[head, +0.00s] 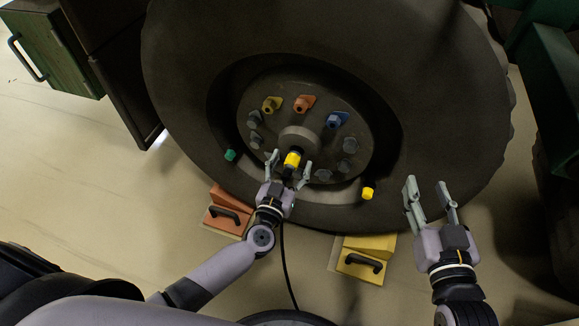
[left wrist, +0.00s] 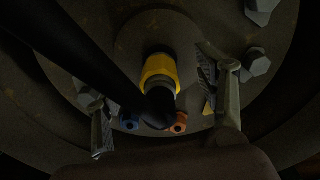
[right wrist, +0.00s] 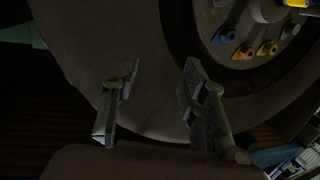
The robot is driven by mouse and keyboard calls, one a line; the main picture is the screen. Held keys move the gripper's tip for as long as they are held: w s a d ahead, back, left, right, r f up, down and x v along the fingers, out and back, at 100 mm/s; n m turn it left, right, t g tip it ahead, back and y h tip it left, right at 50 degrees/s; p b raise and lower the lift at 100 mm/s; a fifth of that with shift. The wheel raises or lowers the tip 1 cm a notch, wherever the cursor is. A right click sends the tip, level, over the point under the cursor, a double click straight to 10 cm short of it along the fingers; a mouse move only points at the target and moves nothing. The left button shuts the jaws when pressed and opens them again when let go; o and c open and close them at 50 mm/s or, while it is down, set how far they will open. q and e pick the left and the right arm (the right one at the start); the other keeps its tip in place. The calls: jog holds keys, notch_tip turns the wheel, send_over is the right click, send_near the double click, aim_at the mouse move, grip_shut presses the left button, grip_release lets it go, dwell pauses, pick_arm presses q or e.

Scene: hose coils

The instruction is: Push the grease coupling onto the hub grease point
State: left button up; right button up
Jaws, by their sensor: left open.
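The yellow-banded grease coupling (head: 292,160) stands at the wheel hub's centre boss (head: 300,137), with a black hose (head: 285,262) hanging from it. In the left wrist view the coupling (left wrist: 160,72) points at the boss, and the hose (left wrist: 85,55) crosses in front. The coupling hides the hub grease point; I cannot tell whether it is fully seated. My left gripper (head: 290,158) is open, with one finger on each side of the coupling, apart from it. My right gripper (head: 426,183) is open and empty in front of the tyre at the right.
Yellow (head: 271,104), orange (head: 304,103) and blue (head: 337,119) fittings sit on the hub above the boss, among several grey bolts. Green (head: 230,155) and yellow (head: 368,193) caps flank the lower rim. Orange (head: 226,214) and yellow (head: 366,256) chocks stand below the tyre (head: 440,90).

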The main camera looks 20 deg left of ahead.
aim_at(285, 179)
pick_arm(q)
jog(key=shift+s, duration=0.1)
pick_arm(e)
jog(key=shift+f, duration=0.1)
pick_arm(q)
jog(key=shift+s+p, duration=0.45)
jog(key=shift+s, duration=0.6)
jog(key=shift+s+a+p, duration=0.1)
jog(key=shift+s+p, duration=0.3)
jog(key=shift+s, duration=0.7)
pick_arm(e)
jog(key=s+d+f+g+h, duration=0.1)
jog(key=s+d+f+g, duration=0.1)
jog(key=f, duration=0.4)
jog(key=shift+s+f+g+h, duration=0.35)
jog(key=shift+s+g, duration=0.3)
jog(key=shift+g, duration=0.65)
pick_arm(q)
jog(key=s, duration=1.2)
jog(key=shift+a, duration=0.2)
